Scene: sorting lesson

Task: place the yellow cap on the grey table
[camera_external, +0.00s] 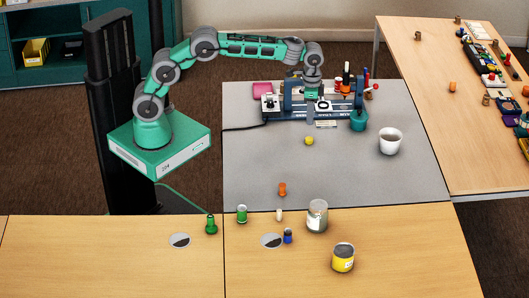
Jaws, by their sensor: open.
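A small yellow round piece, which looks like the yellow cap (309,140), rests on the grey table (255,175), in front of the blue bench device. My gripper (311,121) points down just behind and above it, in front of the device. The fingers are small here; they appear open and apart from the cap. I cannot tell the exact height of the fingertips above the table.
A blue device (275,106) with pens stands behind. A teal pot (358,121) and white cup (389,141) stand to the right. An orange piece (282,189) lies near the front edge. A glass jar (317,216) and yellow can (343,258) stand on the front wooden table.

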